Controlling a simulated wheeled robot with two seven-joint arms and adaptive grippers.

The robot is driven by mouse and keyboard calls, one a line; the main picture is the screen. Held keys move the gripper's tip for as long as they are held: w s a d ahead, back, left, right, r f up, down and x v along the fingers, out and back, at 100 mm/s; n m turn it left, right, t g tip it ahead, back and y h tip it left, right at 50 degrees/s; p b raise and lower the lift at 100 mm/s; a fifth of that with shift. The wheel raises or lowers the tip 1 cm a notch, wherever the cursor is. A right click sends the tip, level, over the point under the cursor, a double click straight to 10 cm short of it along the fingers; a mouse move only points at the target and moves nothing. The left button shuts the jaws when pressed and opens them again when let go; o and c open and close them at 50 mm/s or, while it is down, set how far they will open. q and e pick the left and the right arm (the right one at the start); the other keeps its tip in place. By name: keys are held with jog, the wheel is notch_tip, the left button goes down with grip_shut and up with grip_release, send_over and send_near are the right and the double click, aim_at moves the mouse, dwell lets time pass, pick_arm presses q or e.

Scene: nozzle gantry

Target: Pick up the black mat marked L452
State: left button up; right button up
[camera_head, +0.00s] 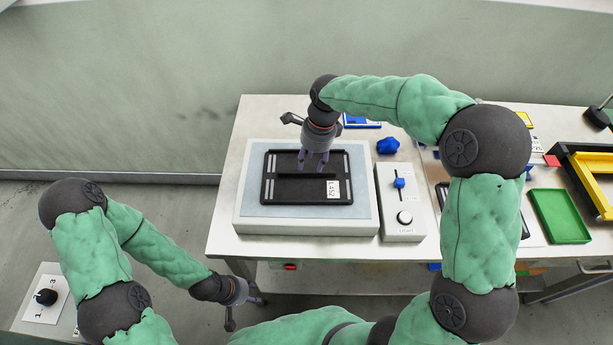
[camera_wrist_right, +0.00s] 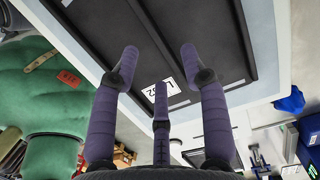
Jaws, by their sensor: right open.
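The black mat (camera_head: 290,191) lies flat on the pale pad of a raised white platform (camera_head: 246,222). It has a raised rib across its middle and a white label (camera_head: 333,190) reading L452 near its right end. My right gripper (camera_head: 312,166) is over the mat's far half, fingers pointing down. In the right wrist view the open fingers (camera_wrist_right: 160,66) are spread over the mat (camera_wrist_right: 190,35) with nothing between them. Whether the fingertips touch it I cannot tell. My left gripper (camera_head: 255,299) hangs low in front of the table, away from the mat; its fingers are too small to read.
A control box (camera_head: 399,203) with a blue slider and a knob stands right of the platform. A blue lump (camera_head: 388,146) lies behind it. A green tray (camera_head: 560,216) and a black-and-yellow frame (camera_head: 590,180) are farther right. A narrow strip of table is free left of the platform.

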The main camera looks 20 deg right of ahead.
aim_at(307, 172)
jog(key=f, duration=0.2)
jog(key=a+f+b, duration=0.1)
jog(key=f, duration=0.1)
jog(key=shift+f, duration=0.35)
grip_shut()
jog(key=shift+r, duration=0.1)
jog(key=shift+r, duration=0.1)
